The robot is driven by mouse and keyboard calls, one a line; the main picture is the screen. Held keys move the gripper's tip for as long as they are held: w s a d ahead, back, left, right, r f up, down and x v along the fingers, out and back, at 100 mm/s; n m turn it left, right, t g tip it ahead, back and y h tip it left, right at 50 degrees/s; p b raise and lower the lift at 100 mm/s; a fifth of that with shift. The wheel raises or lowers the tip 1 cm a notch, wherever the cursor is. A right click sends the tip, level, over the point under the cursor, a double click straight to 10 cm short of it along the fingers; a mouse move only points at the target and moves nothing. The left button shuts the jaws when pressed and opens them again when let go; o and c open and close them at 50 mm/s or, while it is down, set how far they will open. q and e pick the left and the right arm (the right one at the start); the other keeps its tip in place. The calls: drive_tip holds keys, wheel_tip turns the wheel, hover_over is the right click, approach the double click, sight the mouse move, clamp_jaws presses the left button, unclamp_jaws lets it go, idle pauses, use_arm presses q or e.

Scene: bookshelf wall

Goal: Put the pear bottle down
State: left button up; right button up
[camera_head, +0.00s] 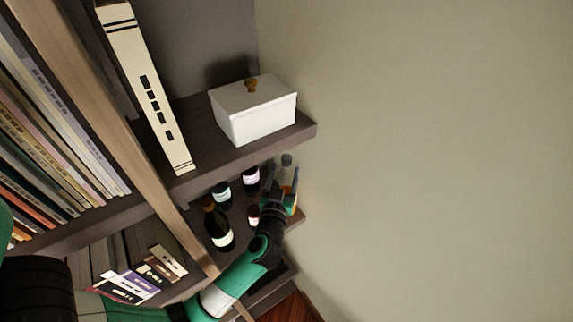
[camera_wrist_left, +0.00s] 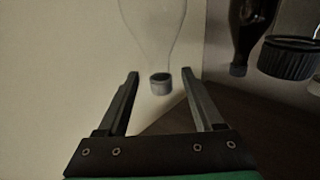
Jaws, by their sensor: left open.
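The pear bottle looks to be the clear glass bottle with a grey cap (camera_head: 287,160) at the right end of the lower shelf in the head view. In the left wrist view the clear bottle (camera_wrist_left: 155,35) shows with its cap just past the fingertips, between their lines. My left gripper (camera_head: 291,196) is open at that bottle and partly covers it. The open fingers also show in the left wrist view (camera_wrist_left: 163,88); a gap shows between each finger and the cap. The bottle's base is hidden. My right gripper is not in view.
Several dark bottles, one (camera_head: 219,232) with a pale label, stand left of my left gripper. A dark bottle (camera_wrist_left: 248,30) shows in the wrist view. A white lidded box (camera_head: 255,118) sits on the shelf (camera_head: 207,160) above. A plain wall (camera_head: 430,150) lies right.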

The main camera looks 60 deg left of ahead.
use_arm(q)
drive_tip(key=v, duration=0.8)
drive_tip(key=shift+s, duration=0.15)
drive_tip(key=shift+d, duration=0.15)
